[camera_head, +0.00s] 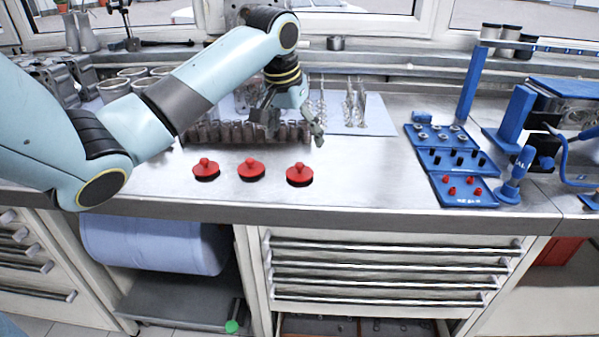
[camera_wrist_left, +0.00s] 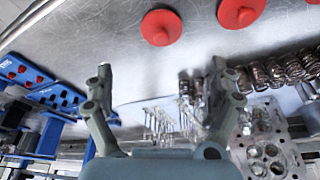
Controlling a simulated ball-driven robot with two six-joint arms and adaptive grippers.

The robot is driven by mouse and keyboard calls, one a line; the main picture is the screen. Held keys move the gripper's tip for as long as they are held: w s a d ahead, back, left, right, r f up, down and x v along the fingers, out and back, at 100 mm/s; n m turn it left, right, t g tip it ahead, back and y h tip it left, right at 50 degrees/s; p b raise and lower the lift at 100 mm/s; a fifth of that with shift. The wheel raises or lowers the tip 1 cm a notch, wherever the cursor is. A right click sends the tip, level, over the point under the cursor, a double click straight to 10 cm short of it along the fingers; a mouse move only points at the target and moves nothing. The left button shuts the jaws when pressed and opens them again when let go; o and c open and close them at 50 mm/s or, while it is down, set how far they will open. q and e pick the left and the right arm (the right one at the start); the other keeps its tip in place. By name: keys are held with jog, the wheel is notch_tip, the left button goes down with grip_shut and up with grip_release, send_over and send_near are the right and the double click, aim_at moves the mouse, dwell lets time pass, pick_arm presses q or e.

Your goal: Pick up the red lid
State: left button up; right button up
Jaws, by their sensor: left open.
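Three red lids with knobs sit in a row on the metal bench: a left lid (camera_head: 206,169), a middle lid (camera_head: 251,169) and a right lid (camera_head: 299,174). My left gripper (camera_head: 296,132) hangs behind the lids, above the bench near the row of springs. Its fingers are spread and empty in the left wrist view (camera_wrist_left: 160,82). It touches no lid. My right gripper is not in view.
A row of springs (camera_head: 215,133) stands behind the lids. Valves (camera_head: 355,103) stand on a pale mat (camera_head: 378,126) at the back. Blue stepped holders (camera_head: 450,160) and a blue fixture stand at the right. The bench between lids and holders is clear.

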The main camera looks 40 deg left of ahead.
aim_at(300, 164)
pick_arm(q)
jog(key=x, duration=0.4)
jog(key=shift+w+f, duration=0.1)
jog(key=shift+f, duration=0.25)
jog(key=x, duration=0.5)
jog(key=shift+f, duration=0.2)
jog(key=shift+s, duration=0.25)
jog(key=shift+c, duration=0.5)
jog(key=shift+r, duration=0.1)
jog(key=c, duration=0.9)
